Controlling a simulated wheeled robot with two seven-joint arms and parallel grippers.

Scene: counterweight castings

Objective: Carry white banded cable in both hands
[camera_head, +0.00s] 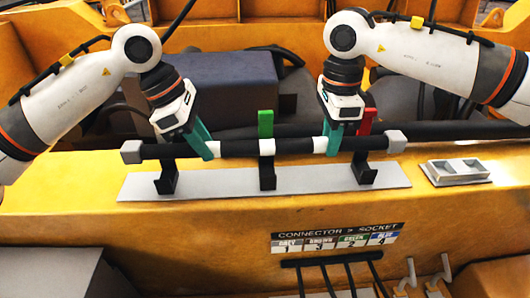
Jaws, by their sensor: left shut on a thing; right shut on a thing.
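The white banded cable (240,148) is a straight black bar with white bands and a grey block at each end. It lies level, left to right, along the black brackets (166,180) of a rack on the yellow ledge. I cannot tell whether it rests in them or is just above. My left gripper (210,150) has teal fingers shut on the cable at a white band left of its middle. My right gripper (331,146) is shut on it beside a white band right of the middle. The fingers hide small parts of the cable.
A green tab (265,124) stands at the middle bracket and a red tab (366,122) near the right one. A pale base plate (310,181) lies beneath. A grey socket plate (456,171) is at the right. A connector label (338,238) and hanging leads (338,275) are below.

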